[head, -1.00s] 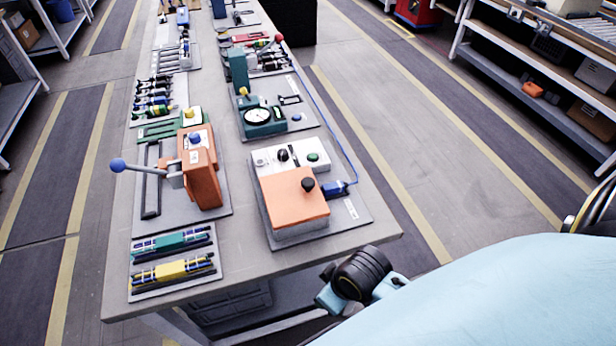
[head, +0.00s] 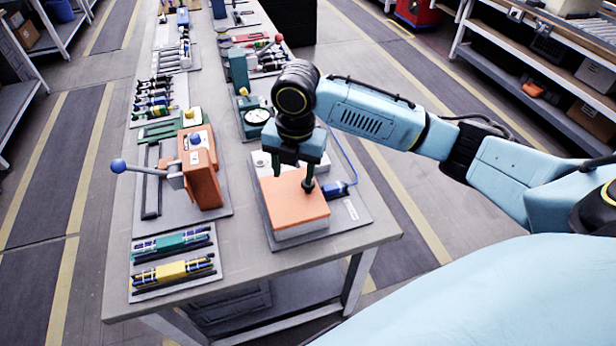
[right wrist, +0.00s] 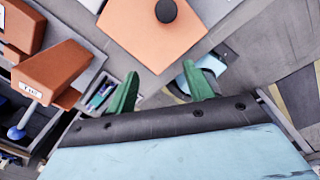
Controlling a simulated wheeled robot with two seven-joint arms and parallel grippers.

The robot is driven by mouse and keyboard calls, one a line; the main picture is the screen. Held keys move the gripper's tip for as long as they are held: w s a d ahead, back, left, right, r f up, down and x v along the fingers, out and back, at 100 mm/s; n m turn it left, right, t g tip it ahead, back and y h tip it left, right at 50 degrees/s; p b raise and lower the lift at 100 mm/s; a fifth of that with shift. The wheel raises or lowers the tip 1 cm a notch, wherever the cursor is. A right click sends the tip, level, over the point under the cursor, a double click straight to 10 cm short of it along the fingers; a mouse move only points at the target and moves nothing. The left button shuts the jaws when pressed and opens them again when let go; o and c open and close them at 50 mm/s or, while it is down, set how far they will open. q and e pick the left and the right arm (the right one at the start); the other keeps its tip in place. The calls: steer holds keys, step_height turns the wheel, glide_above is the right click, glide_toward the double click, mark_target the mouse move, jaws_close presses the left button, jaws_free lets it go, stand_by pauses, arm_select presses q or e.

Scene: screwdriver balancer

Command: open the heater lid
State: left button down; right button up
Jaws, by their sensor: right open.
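The heater is a box with an orange lid (head: 294,208) and a round black knob (head: 308,186) on top, at the near right of the bench. The lid lies flat and closed on the pale base. My right gripper (head: 293,174) is above the lid, pointing down, with its two fingers apart and nothing between them. In the right wrist view the lid (right wrist: 150,35) and the knob (right wrist: 166,11) lie ahead of the open green fingers (right wrist: 160,72). Contact with the knob cannot be told. My left gripper is not in view.
An orange press with a blue-ball lever (head: 202,170) stands left of the heater. A dial gauge unit (head: 258,116) is behind it, partly hidden by my right arm. A blue plug (head: 336,190) with a cable sits at the heater's right. Green and yellow parts (head: 172,270) lie front left.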

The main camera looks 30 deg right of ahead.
steer(key=w+d+r+n, duration=0.2)
steer(key=w+d+r, duration=0.1)
steer(key=d+r, duration=0.2)
steer(key=b, duration=0.1)
glide_toward(293, 192)
steer(key=shift+g+h, duration=0.3)
steer(key=d+f, duration=0.2)
steer(key=f, duration=0.1)
steer(key=s+f, duration=0.1)
steer(key=f, duration=0.1)
steer(key=shift+s+d+f, duration=0.1)
steer(key=shift+d+f, duration=0.1)
steer(key=shift+d, duration=0.2)
jaws_close()
